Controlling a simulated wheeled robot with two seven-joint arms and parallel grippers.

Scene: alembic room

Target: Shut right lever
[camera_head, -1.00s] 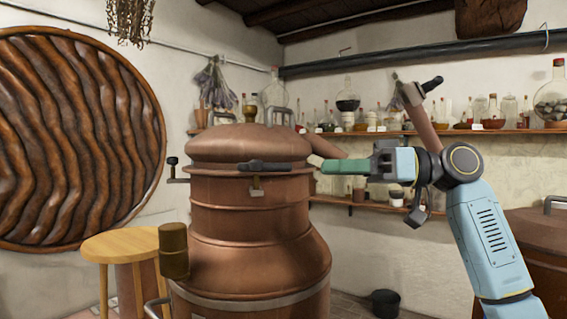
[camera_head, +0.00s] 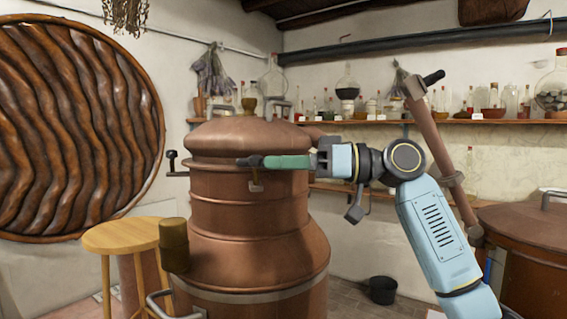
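The copper still (camera_head: 250,215) stands left of centre, with its domed lid (camera_head: 240,138) on top. A black lever handle (camera_head: 250,160) lies level across its front at the lid rim, above a small latch plate (camera_head: 256,186). Another black-knobbed lever (camera_head: 172,160) sticks out on the left side. My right gripper (camera_head: 266,161) reaches in from the right with green fingers that cover the right part of the front handle. I cannot tell whether the fingers touch or grip it, since they overlap edge-on. My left gripper is out of view.
A wooden stool (camera_head: 125,236) and a brass cylinder (camera_head: 174,245) stand at the still's left. A slanting copper pipe (camera_head: 436,150) passes behind my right arm. Another copper vessel (camera_head: 530,230) stands at right. A dark bucket (camera_head: 382,290) is on the floor.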

